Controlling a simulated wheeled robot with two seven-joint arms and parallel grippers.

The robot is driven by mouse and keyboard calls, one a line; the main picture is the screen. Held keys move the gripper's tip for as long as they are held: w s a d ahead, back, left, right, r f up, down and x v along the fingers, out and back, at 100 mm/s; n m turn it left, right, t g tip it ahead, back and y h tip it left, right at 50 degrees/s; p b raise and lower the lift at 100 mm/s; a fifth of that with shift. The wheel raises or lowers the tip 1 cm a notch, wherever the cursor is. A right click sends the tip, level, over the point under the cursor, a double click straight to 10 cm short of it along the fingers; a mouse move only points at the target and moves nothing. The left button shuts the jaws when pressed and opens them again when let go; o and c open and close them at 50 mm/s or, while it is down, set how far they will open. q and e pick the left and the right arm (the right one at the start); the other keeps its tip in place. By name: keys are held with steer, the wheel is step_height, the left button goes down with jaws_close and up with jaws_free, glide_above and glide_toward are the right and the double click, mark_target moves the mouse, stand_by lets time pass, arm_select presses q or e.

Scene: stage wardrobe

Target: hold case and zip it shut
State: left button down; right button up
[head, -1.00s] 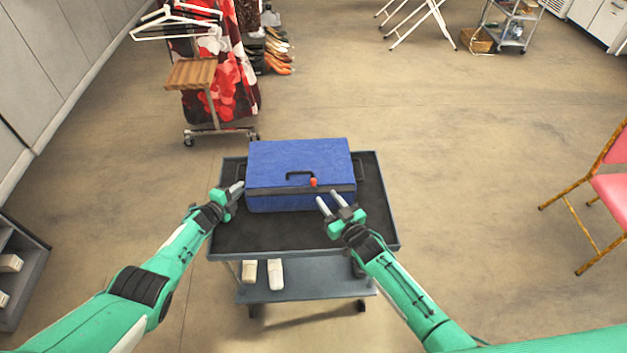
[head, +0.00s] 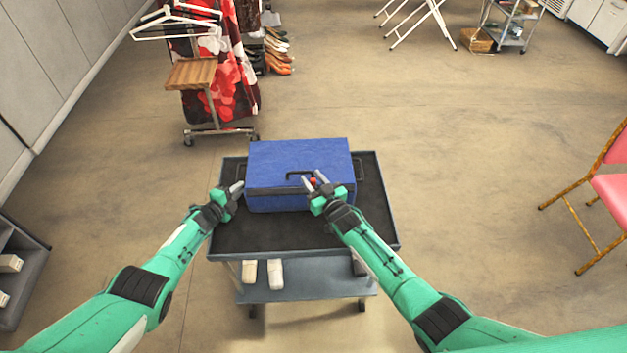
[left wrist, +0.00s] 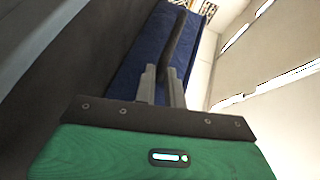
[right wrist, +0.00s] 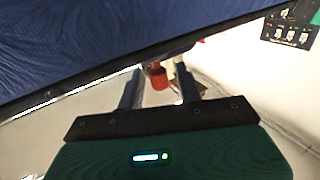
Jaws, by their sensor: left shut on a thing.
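The blue case (head: 300,160) lies on the cart with a dark handle on top and a dark zip band along its near side. Its red zip pull (head: 313,182) is near the middle of that side. My left gripper (head: 238,188) is shut on a dark strip at the case's near left corner; the strip (left wrist: 179,42) shows between the fingers in the left wrist view. My right gripper (head: 318,180) is open at the near side. In the right wrist view, the red pull (right wrist: 158,76) sits between its parted fingers.
The cart's dark top (head: 260,232) has a raised rim and free room in front of the case. White objects (head: 262,273) lie on its lower shelf. A clothes rack (head: 215,100) stands behind left, and a pink chair (head: 610,190) stands at right.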

mark_target(346, 186)
jaws_close()
steer(key=d, duration=1)
arm_select(q)
steer(key=shift+a, duration=0.1)
arm_select(e)
steer(key=shift+d, duration=0.3)
steer(key=shift+c, duration=0.2)
jaws_free()
steer(key=shift+o, duration=0.2)
